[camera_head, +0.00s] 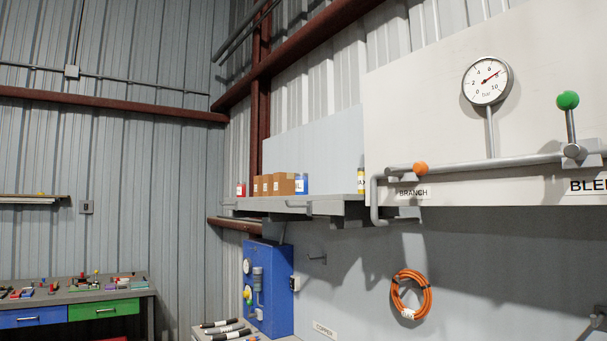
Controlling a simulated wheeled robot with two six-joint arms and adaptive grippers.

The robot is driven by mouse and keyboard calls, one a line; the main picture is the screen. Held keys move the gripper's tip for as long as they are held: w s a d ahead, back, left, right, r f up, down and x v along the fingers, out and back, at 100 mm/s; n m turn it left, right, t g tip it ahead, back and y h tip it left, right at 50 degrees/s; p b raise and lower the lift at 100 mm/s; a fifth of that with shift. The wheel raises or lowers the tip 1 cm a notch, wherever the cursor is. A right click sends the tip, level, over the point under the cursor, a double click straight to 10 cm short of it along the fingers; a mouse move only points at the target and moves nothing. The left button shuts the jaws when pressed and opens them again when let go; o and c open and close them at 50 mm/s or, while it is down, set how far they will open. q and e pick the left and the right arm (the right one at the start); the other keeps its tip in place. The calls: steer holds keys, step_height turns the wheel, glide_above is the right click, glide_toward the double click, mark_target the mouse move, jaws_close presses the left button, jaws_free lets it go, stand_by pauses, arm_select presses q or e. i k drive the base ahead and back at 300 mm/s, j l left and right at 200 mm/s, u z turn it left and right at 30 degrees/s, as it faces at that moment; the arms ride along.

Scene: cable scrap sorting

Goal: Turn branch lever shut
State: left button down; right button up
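The branch lever's orange ball knob (420,168) sits at the grey pipe (465,162), just above the BRANCH label (413,193) on the white panel. Its handle is hardly visible behind the knob, so I cannot tell its exact angle. To the right, a second lever with a green ball knob (568,100) stands upright on the same pipe, above a partly cut-off label starting "BLE". A round pressure gauge (487,80) is mounted above the pipe, its needle pointing up and right. Neither of my grippers is in view.
A wall shelf (290,204) with small boxes is left of the panel. An orange cable coil (411,294) hangs below. A blue cabinet (268,288) and a cluttered workbench (75,293) stand lower left. A small grey fitting (597,317) is cut off at the right edge.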

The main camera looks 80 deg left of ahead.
mark_target(420, 168)
steer(key=u, duration=2.15)
